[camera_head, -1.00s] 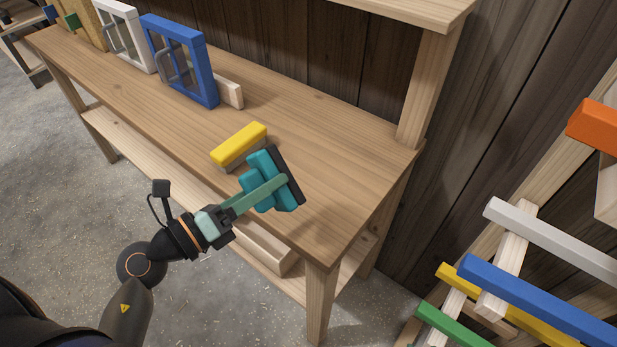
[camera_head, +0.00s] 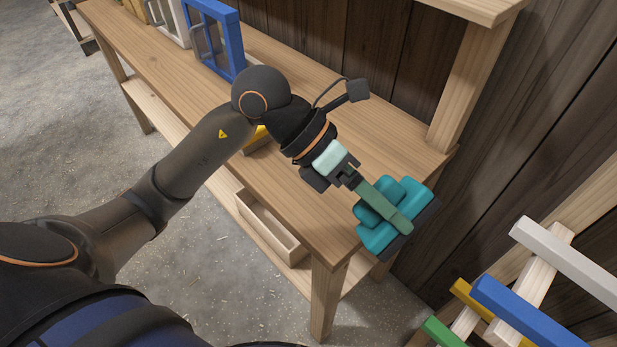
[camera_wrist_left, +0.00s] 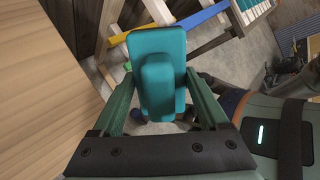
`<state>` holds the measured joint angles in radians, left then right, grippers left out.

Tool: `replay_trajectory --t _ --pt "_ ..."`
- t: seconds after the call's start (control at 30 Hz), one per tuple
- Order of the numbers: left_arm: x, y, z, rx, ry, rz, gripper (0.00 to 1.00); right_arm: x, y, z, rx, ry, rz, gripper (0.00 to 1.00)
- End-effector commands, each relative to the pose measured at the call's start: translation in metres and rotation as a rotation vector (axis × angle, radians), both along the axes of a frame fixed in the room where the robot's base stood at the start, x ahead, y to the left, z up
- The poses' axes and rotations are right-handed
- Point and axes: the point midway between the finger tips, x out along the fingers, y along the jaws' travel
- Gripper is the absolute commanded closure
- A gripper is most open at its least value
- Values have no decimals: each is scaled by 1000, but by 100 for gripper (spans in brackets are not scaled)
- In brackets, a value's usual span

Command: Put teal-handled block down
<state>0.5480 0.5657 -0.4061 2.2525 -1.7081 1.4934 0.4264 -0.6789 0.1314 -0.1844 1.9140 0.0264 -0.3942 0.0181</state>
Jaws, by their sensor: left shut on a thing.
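The teal-handled block (camera_head: 369,238) has stepped teal parts and a dark far face. It is held tilted in my left gripper (camera_head: 390,210), whose green fingers are shut on it. In the head view it overlaps the workbench's right end; its height over the wood is hard to judge. In the left wrist view the block (camera_wrist_left: 158,45) sits between both fingers, with the workbench top (camera_wrist_left: 40,100) to its left and the rack beyond it. The workbench (camera_head: 310,205) also shows in the head view. My right gripper is not in view.
A yellow block (camera_head: 256,139) on the bench is partly hidden behind my left arm. Blue (camera_head: 231,45) and white framed panels stand at the bench's far left. An open wooden box (camera_head: 270,228) is on the lower shelf. A rack with coloured bars (camera_head: 535,310) stands at the right.

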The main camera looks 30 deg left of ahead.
Motion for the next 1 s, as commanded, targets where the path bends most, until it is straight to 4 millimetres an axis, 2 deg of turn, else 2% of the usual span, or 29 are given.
replay_trajectory --t 0.17,0.27,0.37,0.5,0.6,0.7,0.83,1.0 --pt "-4 19 -19 236 4 -92 75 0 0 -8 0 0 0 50" --pt "-3 46 -32 394 12 -94 75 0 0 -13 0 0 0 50" --pt "2 90 -39 562 34 -38 75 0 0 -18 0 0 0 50" --pt "6 150 -34 723 93 86 75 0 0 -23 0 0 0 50" --pt "6 187 -26 795 145 177 75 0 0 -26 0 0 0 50" --pt "3 214 -18 841 190 250 75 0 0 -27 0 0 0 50" --pt "-1 234 -10 870 230 307 75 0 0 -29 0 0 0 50" --pt "-3 240 -8 880 244 324 75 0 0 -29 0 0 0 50"
